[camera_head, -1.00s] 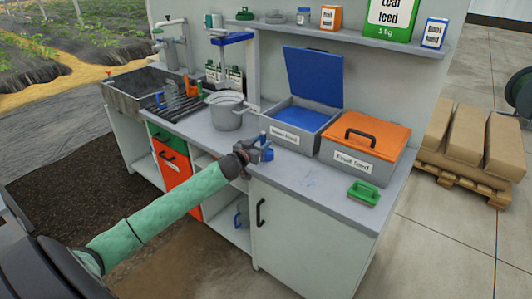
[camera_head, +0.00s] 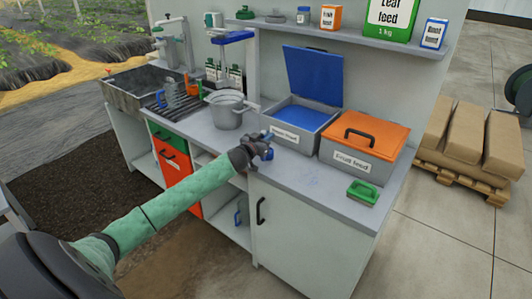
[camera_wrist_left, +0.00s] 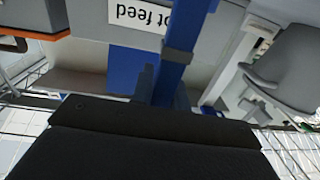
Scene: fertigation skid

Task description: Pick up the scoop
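A small blue object (camera_head: 267,155), which looks like the scoop, is at my left gripper (camera_head: 264,146) over the front of the counter, before the grey bin with the open blue lid. The gripper hides much of it. In the left wrist view a blue bar (camera_wrist_left: 177,70) with a grey band across it rises in front of the bin's upside-down label; it looks like the scoop's handle. The dark gripper body fills the bottom of that view. My right gripper is not in view.
The counter (camera_head: 300,178) holds a grey pot (camera_head: 227,110) left of the gripper, the open-lidded bin (camera_head: 290,130) behind it, and an orange-lidded fruit feed bin (camera_head: 360,145) to the right. A green item (camera_head: 362,193) lies near the right end. Counter front is clear between.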

